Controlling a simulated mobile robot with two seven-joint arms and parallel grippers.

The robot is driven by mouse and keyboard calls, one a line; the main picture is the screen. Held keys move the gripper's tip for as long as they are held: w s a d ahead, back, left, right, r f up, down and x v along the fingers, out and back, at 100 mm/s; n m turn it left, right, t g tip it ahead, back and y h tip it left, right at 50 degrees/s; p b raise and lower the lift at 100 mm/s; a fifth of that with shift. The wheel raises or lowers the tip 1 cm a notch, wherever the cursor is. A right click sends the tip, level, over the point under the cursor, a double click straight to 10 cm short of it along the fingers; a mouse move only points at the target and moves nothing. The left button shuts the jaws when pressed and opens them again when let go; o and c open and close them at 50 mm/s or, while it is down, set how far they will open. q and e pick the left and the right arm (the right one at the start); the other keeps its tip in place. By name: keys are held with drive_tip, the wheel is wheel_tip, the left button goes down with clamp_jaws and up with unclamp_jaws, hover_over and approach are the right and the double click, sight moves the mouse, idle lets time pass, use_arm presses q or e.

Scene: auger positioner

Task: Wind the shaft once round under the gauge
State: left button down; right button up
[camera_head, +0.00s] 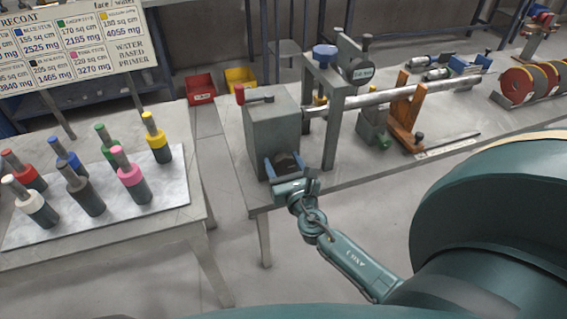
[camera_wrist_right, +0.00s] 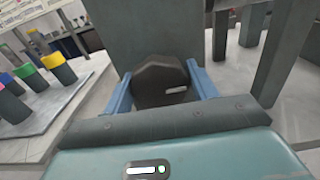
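The shaft (camera_head: 385,97), a long grey rod, runs from the grey headstock box (camera_head: 272,125) to the right along the bench. A dark round gauge (camera_head: 362,72) with a pale label hangs beside an upright frame above the shaft. A dark knob (camera_head: 287,161) sits low on the near face of the box; it fills the middle of the right wrist view (camera_wrist_right: 160,80). My right gripper (camera_head: 284,166) has its blue fingers on both sides of this knob. A gap shows at the left finger; contact at the right finger is unclear. My left gripper is out of view.
An orange-brown support (camera_head: 405,112) stands under the shaft. Several coloured bottles stand on a grey slab (camera_head: 170,190) on the left table. A floor gap separates the table from the bench (camera_head: 345,172).

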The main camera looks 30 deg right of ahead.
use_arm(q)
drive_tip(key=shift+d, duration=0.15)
use_arm(e)
drive_tip(key=c, duration=0.5)
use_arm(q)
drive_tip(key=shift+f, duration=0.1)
use_arm(e)
drive_tip(key=shift+m, duration=0.3)
drive_tip(key=shift+c, duration=0.3)
drive_tip(key=m+b, duration=0.2)
drive_tip(key=m, duration=0.1)
drive_tip(key=shift+f, duration=0.15)
drive_tip(key=m+b, duration=0.1)
drive_tip(key=m, duration=0.2)
drive_tip(key=shift+m+b, duration=0.3)
drive_tip(key=shift+b, duration=0.05)
drive_tip(key=m+b, duration=0.1)
drive_tip(key=m, duration=0.2)
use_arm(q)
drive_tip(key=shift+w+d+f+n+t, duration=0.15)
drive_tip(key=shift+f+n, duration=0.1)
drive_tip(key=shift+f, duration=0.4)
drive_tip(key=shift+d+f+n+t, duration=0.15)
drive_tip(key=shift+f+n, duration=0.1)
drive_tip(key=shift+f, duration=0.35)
use_arm(e)
drive_tip(key=shift+m, duration=0.9)
drive_tip(key=o, duration=1)
